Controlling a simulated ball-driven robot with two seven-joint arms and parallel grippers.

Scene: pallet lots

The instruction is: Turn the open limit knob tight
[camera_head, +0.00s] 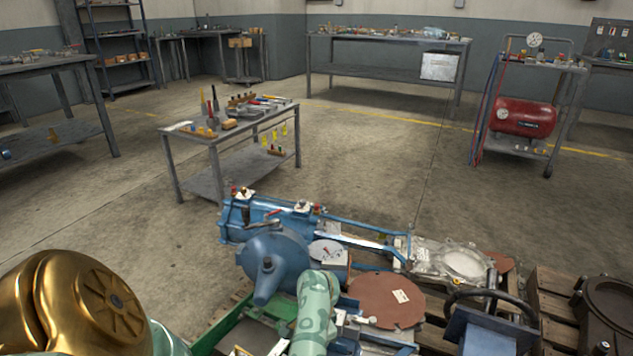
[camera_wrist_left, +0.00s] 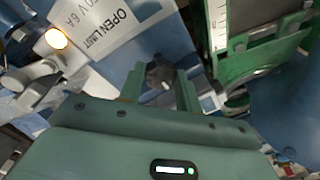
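The open limit knob (camera_wrist_left: 159,75) is a small dark lobed knob in the left wrist view, beside a white label (camera_wrist_left: 125,22) reading "OPEN LIMIT". My left gripper (camera_wrist_left: 160,88) has its two green fingers apart, one on each side of the knob. Gaps show between the knob and the fingers, so it looks open around it and not closed on it. How deep the fingertips reach is hard to tell. In the head view a blue actuator (camera_head: 275,258) lies at the bottom middle; its knob cannot be made out there. My right gripper is in neither view.
A green slotted part (camera_wrist_left: 255,40) stands close on the right of the knob. In the head view, a brown disc (camera_head: 385,300) and wooden pallets (camera_head: 555,295) lie right of the actuator. A tool table (camera_head: 235,137) stands behind.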

